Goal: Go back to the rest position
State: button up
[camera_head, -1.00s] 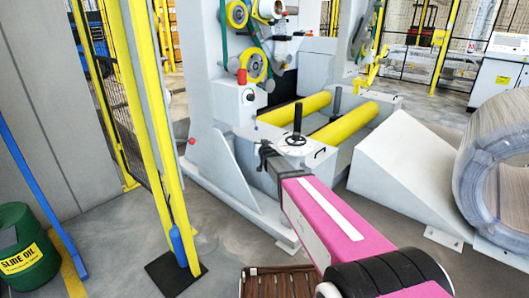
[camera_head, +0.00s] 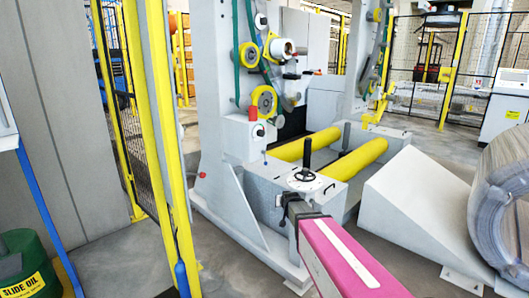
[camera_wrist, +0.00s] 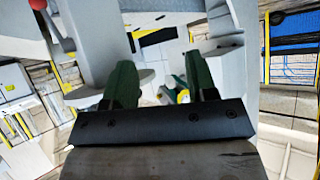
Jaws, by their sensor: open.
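My gripper (camera_head: 288,205) is at the far end of my pink arm in the head view, low in the middle. It appears in front of the grey wrapping machine, close in the picture to a black handwheel (camera_head: 305,178); I cannot tell whether they touch. In the wrist view, its two green fingers (camera_wrist: 158,66) stand apart on a black mount, with nothing held between them. A small yellow, green and white thing shows beyond the fingers, blurred.
The grey machine (camera_head: 222,120) has two yellow rollers (camera_head: 352,160). A grey ramp (camera_head: 415,210) and a wrapped coil (camera_head: 500,205) stand right. A yellow fence post (camera_head: 165,130) and a green slide oil drum (camera_head: 28,262) are left. Grey floor shows between post and machine.

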jog(key=s+d+f+g, duration=0.2)
jog(key=s+d+g, duration=0.1)
jog(key=s, duration=0.6)
jog(key=s+d+f+g, duration=0.2)
jog(key=s+d+g, duration=0.1)
jog(key=s, duration=0.6)
jog(key=s+d+f+g+h, duration=0.1)
jog(key=s+g, duration=0.4)
jog(key=s, duration=0.5)
jog(key=shift+d+f, duration=0.45)
jog(key=shift+d, duration=0.55)
